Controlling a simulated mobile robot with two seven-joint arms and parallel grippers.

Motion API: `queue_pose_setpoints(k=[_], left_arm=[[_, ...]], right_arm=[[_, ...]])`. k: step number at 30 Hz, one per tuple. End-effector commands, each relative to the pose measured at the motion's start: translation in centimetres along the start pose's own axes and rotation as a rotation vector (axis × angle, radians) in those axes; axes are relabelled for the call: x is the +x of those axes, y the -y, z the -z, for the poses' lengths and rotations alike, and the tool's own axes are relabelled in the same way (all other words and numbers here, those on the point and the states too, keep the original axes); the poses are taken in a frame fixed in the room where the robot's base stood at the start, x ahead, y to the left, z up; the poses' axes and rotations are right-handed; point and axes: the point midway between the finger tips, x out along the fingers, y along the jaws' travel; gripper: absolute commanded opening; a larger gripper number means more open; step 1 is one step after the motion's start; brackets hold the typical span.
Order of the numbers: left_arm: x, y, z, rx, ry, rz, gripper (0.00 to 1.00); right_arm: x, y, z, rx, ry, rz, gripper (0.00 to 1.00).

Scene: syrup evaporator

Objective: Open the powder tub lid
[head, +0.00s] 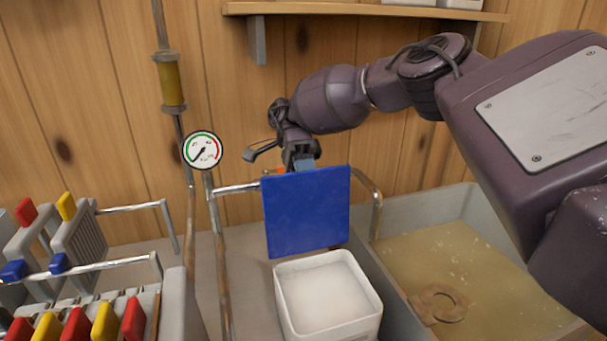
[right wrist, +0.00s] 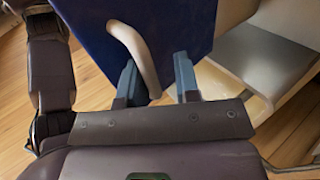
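The powder tub (head: 330,326) is a white square tub with white powder inside, low in the middle of the head view. Its blue lid (head: 306,215) stands upright at the tub's back edge, and the tub's mouth is uncovered. In the right wrist view, the blue lid (right wrist: 190,25) bears a curved beige handle (right wrist: 134,52). My right gripper (right wrist: 158,82) is open there, with the handle's lower end between its fingers, close to the left one. My left gripper is not in view.
A pan of yellowish liquid (head: 480,265) with a flat brown ring (head: 440,303) lies right of the tub. A gauge (head: 202,150) and pipes stand left of it. Racks with coloured clips (head: 75,325) fill the lower left. A wooden shelf (head: 360,9) is above.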

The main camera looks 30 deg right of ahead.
Motion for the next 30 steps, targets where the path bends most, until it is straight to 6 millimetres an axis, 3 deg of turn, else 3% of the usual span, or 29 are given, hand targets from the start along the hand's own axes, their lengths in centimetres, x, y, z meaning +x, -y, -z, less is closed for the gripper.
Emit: queue_pose_setpoints(k=[24, 30], left_arm=[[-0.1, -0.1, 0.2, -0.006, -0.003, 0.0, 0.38], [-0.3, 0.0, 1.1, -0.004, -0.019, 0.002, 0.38]], right_arm=[[-0.5, -0.6, 0.0, -0.007, 0.006, 0.008, 0.38], [-0.4, -1.1, 0.1, -0.009, 0.009, 0.023, 0.38]])
